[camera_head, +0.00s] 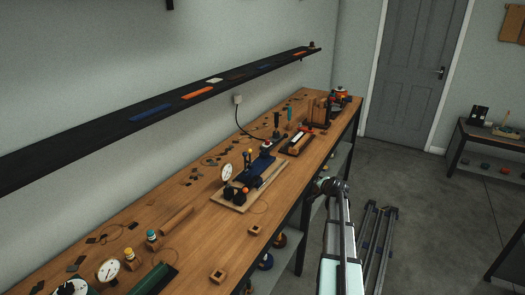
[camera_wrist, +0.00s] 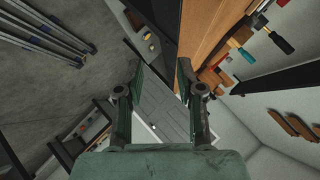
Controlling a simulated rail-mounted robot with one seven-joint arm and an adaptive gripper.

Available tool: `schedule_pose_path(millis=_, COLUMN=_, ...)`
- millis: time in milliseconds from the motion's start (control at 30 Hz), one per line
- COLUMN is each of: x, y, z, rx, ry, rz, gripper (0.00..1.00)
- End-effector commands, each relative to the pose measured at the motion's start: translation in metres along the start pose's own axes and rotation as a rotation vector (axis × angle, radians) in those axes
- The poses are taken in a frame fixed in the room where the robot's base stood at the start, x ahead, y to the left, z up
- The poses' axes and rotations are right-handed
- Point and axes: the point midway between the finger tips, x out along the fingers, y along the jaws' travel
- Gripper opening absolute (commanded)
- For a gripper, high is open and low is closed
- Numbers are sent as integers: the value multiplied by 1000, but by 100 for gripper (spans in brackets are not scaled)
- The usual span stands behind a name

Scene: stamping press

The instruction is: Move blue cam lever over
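A small stamping press with a dark blue body (camera_head: 252,174) stands on a light wooden board (camera_head: 231,200) in the middle of the workbench. It has a white round dial, dark knobs and a yellow-topped upright part. I cannot make out for certain which part is the blue cam lever. My gripper (camera_wrist: 159,68) is open in the wrist view, with nothing between its two fingers. The wrist view looks towards the grey door (camera_wrist: 165,110), and the press is not recognisable there. In the head view my arm is beside the bench's front edge, clear of the press.
The wooden workbench (camera_head: 188,243) carries dials, small bottles, loose parts and, farther back, another fixture (camera_head: 298,143). A dark wall shelf (camera_head: 100,134) runs above it. A side table (camera_head: 490,136) stands at the right. The floor between is largely open.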

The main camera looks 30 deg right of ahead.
Motion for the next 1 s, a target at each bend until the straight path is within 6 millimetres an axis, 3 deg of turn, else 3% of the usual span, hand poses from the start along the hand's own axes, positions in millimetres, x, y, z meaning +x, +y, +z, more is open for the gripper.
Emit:
schedule_pose_path(millis=33, x=-6, y=-26, z=-14, rx=113, ry=-20, rz=-28, gripper=38)
schedule_pose_path(millis=167, x=-16, y=-76, z=1, rx=421, ry=-147, rz=-66, gripper=38)
schedule_pose_path(millis=400, x=-48, y=-183, z=65, rx=1023, ry=-513, rz=-7, gripper=38)
schedule_pose_path(millis=600, x=-84, y=-254, z=108, rx=1382, ry=-783, rz=147, gripper=38)
schedule_pose_path(millis=800, x=-104, y=-284, z=128, rx=1534, ry=-909, rz=259, gripper=38)
schedule_pose_path(millis=1000, x=-102, y=-288, z=134, rx=1553, ry=-922, rz=274, gripper=38)
